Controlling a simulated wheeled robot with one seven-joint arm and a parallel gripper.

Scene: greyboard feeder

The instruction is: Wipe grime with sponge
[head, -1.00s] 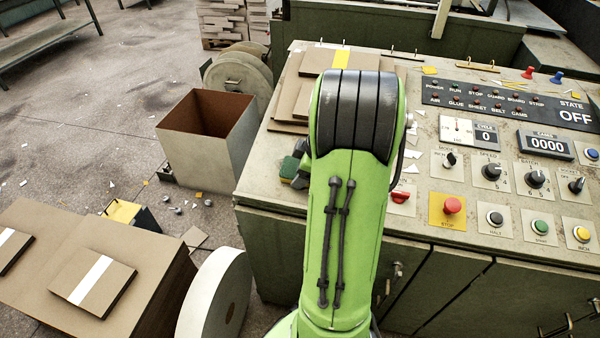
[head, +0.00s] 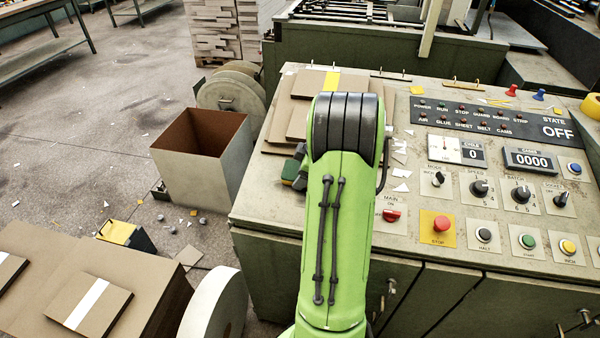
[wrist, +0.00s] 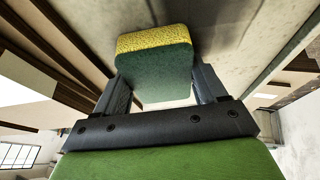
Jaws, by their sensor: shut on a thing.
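In the wrist view, a sponge (wrist: 155,66) with a yellow face and a dark green face is held between the two fingers of my gripper (wrist: 165,85). In the head view, the sponge (head: 290,171) shows as a small green and yellow edge at the left of my green arm, over the left part of the machine's console top (head: 262,205). My arm hides most of the gripper there. I cannot tell whether the sponge touches the console. No clear patch of grime stands out; the console top looks dull and speckled.
Stacked boards (head: 283,122) lie on the console behind the gripper. The control panel with knobs, a red stop button (head: 441,223) and displays is at the right. White paper scraps (head: 401,173) lie beside the arm. An open bin (head: 205,158) stands on the floor at left.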

